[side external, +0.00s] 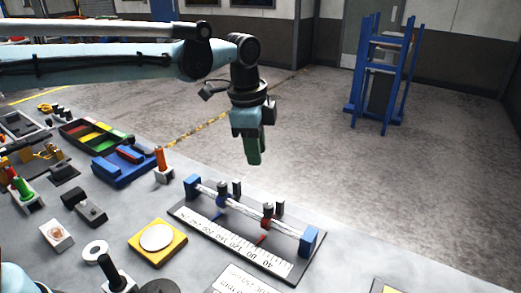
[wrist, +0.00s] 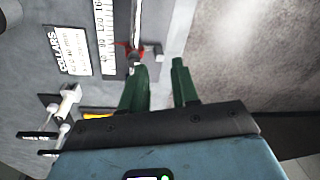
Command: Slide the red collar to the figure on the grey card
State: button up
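The red collar (side external: 266,224) sits on a light rod between two blue end blocks, toward the right end in the side view, with a dark knob above it. It also shows in the wrist view (wrist: 132,50), just beyond my left fingertip and partly hidden. A blue collar (side external: 221,199) is farther left on the rod. A printed scale (side external: 240,246) runs alongside. A pale card (wrist: 72,50) headed COLLARS lies beside the scale; its smaller print is unreadable. My gripper (side external: 255,150) hangs above and behind the rail, apart from it. Its green fingers (wrist: 160,64) are spread and empty.
A yellow block with a pale disc (side external: 157,238) stands left of the rail. A black-handled tool (side external: 112,272), a white ring (side external: 95,251) and a blue fixture (side external: 125,166) are farther left. Small dark posts (side external: 280,209) stand behind the rod. Space above the rail is clear.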

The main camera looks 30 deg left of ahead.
aim_at(282, 200)
jog(key=w+d+f+m+g, duration=0.2)
jog(key=w+d+f+m, duration=0.1)
jog(key=d+f+m, duration=0.15)
jog(key=shift+n, duration=0.25)
jog(key=f, duration=1.1)
jog(key=shift+s+d+f, duration=0.15)
jog(key=shift+s+d, duration=0.05)
jog(key=shift+d, duration=0.2)
grip_shut()
